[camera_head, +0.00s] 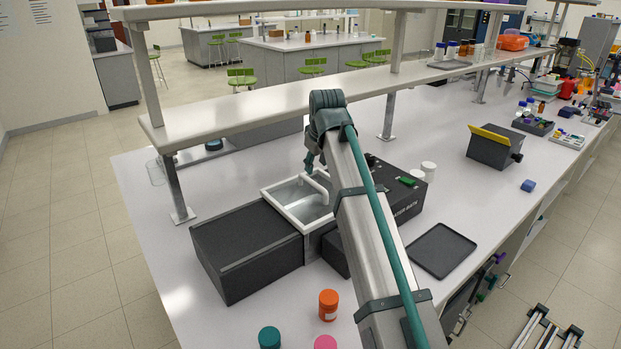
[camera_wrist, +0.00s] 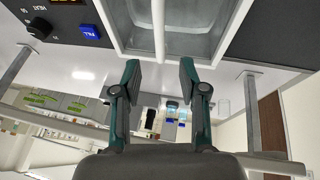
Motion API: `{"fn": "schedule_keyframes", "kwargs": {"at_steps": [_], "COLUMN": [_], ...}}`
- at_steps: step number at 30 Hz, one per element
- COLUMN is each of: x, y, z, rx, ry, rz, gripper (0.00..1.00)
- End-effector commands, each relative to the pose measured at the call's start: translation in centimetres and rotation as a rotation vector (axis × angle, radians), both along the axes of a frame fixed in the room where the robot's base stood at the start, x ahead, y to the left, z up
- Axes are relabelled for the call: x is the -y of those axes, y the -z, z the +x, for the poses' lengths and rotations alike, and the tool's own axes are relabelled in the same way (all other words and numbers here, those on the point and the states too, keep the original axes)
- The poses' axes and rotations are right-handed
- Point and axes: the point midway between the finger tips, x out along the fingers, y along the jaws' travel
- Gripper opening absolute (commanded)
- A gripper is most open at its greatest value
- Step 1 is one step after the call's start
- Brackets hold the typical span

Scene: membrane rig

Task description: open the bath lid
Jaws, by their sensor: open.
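The water bath (camera_head: 407,207) is a dark unit on the bench, partly hidden behind my arm. A white-rimmed rectangular opening (camera_head: 283,205) shows a grey, glassy inside; I cannot tell clear lid from basin there. A white bar (camera_head: 320,187) lies at it, and likely is the lid's handle. In the wrist view the bar (camera_wrist: 158,25) runs down the middle of the pane and ends near the gap between my fingertips. My gripper (camera_wrist: 160,72) is open and empty, with a finger to either side of the bar's line. Contact is not visible. In the head view my arm hides most of it.
A large dark box (camera_head: 245,245) adjoins the opening at left. A shelf (camera_head: 270,98) runs behind. Orange (camera_head: 328,305), teal (camera_head: 269,338) and pink (camera_head: 325,342) capped jars stand in front. A black tray (camera_head: 441,250) lies right. A blue button (camera_wrist: 90,31) and knob (camera_wrist: 39,28) show.

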Motion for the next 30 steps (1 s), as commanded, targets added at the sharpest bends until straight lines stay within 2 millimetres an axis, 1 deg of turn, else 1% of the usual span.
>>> {"fn": "schedule_keyframes", "kwargs": {"at_steps": [9, 15, 21, 29, 30], "x": [-0.6, -0.9, -1.1, -1.1, -1.1], "y": [4.6, 6.9, 8.0, 8.1, 8.1], "z": [2.1, 3.1, 3.6, 3.6, 3.6], "rx": [-0.002, 0.000, 0.001, 0.001, 0.001], "ry": [0.001, 0.000, 0.001, 0.001, 0.001], "rz": [0.000, 0.002, 0.002, 0.002, 0.002], "gripper": [0.42, 0.42, 0.42, 0.42, 0.41]}}
